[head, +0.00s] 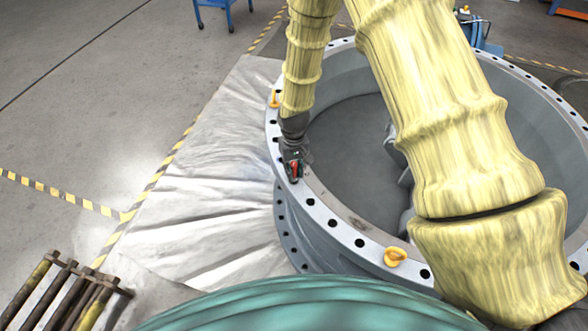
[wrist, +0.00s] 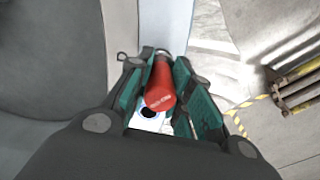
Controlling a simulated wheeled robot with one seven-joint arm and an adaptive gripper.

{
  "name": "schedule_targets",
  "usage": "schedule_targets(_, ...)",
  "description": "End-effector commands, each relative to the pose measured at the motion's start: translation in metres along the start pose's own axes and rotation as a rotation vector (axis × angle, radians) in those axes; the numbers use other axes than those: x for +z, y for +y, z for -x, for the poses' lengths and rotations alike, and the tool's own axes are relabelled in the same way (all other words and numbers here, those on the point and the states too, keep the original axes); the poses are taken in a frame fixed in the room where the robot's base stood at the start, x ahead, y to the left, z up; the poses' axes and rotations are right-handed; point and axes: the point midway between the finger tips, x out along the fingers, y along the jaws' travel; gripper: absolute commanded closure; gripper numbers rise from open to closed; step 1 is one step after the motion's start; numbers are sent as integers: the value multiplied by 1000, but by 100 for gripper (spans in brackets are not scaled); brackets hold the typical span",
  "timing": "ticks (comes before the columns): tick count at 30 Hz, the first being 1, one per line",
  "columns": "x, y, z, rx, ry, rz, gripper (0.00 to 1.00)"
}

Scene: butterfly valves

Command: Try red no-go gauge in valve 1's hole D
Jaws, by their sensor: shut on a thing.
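The red no-go gauge (wrist: 161,88) is held between the teal-padded fingers of my gripper (wrist: 158,100) in the wrist view. In the head view my gripper (head: 293,155) is over the left part of the valve's flange, and a bit of the red gauge (head: 294,169) shows at its tip. The valve (head: 317,205) is a large grey ring with a row of dark bolt holes in its flange. One hole with a blue rim (wrist: 149,112) shows beside the gauge in the wrist view. The gauge's far end and any contact with the flange are hard to see. No hole letters are readable.
Yellow lifting eyes stand on the flange at front (head: 395,257) and at left (head: 274,99). A silver sheet (head: 215,170) lies on the floor left of the valve. A rack of dark bars (head: 70,290) is at lower left.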

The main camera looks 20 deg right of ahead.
Motion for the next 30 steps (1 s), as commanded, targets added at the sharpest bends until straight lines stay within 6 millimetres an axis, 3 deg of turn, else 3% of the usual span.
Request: schedule_targets(30,-1,0,48,0,1,-1,100)
